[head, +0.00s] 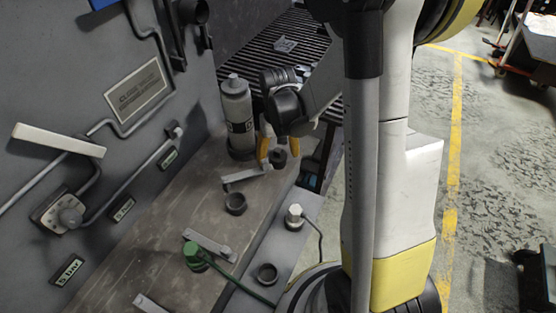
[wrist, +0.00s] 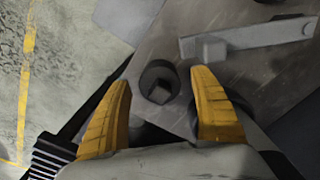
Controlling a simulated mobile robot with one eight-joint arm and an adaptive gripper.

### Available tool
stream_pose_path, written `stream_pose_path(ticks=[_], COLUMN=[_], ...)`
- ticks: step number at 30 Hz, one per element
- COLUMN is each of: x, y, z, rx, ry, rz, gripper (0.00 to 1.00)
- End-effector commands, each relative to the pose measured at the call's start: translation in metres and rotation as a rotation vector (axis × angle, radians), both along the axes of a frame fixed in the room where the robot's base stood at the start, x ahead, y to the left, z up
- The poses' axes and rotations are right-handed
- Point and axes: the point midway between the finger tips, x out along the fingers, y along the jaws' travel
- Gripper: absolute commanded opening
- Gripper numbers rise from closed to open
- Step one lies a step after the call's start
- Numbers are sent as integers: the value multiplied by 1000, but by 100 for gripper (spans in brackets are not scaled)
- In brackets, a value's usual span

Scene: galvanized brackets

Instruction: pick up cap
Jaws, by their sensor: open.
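A dark, round cap (head: 279,158) with a squarish knob in its middle sits on the grey-brown bench, near its far end. In the wrist view the cap (wrist: 147,77) lies between the tips of my two yellow fingers. My gripper (head: 280,153) is open and points down at it. Gaps show on both sides of the cap, wider on the right, and neither finger appears to touch it. How far the fingertips are above the bench is hard to tell.
A grey bottle (head: 238,118) stands left of my gripper. A metal lever (wrist: 250,38) lies close to the cap. Dark rings (head: 235,204), a green cap (head: 195,257) and a silver cap (head: 294,217), both with cords, are nearer. A grey panel (head: 60,120) borders the left.

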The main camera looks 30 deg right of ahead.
Motion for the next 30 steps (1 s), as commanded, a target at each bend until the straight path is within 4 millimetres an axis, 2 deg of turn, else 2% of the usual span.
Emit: stream_pose_path(ticks=[3, 9, 20, 25, 29, 30], x=[0, 0, 0, 0, 0, -7], y=[0, 0, 0, 0, 0, -9], z=[2, 2, 6, 24, 50, 53], rx=[0, 0, 0, 0, 0, 0], ry=[0, 0, 0, 0, 0, 0], rz=[0, 0, 0, 0, 0, -6], gripper=[73, 16, 15, 15, 15, 15])
